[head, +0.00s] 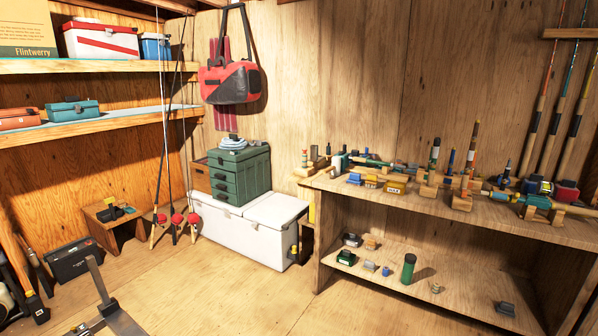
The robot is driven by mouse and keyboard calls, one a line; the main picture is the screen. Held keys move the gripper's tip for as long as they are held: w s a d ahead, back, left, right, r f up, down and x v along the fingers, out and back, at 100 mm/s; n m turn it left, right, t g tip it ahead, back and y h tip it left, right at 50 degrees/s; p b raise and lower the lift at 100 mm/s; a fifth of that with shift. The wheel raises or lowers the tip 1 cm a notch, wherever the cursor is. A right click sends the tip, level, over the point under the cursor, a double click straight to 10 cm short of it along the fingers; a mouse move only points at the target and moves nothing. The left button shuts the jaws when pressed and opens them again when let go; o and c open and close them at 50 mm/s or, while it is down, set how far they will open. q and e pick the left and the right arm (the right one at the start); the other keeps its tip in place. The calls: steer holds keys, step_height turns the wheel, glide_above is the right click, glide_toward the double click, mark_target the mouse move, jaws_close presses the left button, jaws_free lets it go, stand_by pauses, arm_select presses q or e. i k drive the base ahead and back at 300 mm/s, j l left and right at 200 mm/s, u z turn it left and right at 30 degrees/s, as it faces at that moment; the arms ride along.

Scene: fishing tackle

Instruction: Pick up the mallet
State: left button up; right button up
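I cannot pick out a mallet with certainty. At the left edge, a long wooden-handled tool with a dark head (38,309) leans with its head down on the floor; it may be a mallet, but its upper end is cut off. A second, slimmer handled tool (36,266) leans beside it. My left gripper (88,296) is partly in view at the bottom left, low over the floor. One grey finger stands up, apart from the other part, with nothing seen between them. My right gripper is not in view.
A black box (75,261) and a low wooden stool (114,225) stand at the left. Fishing rods stand by a white cooler (245,236) with green drawers (240,176) on top. A crowded workbench (545,230) fills the right. The middle floor (215,295) is clear.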

mark_target(335, 161)
steer(key=i, duration=0.9)
steer(key=z, duration=0.05)
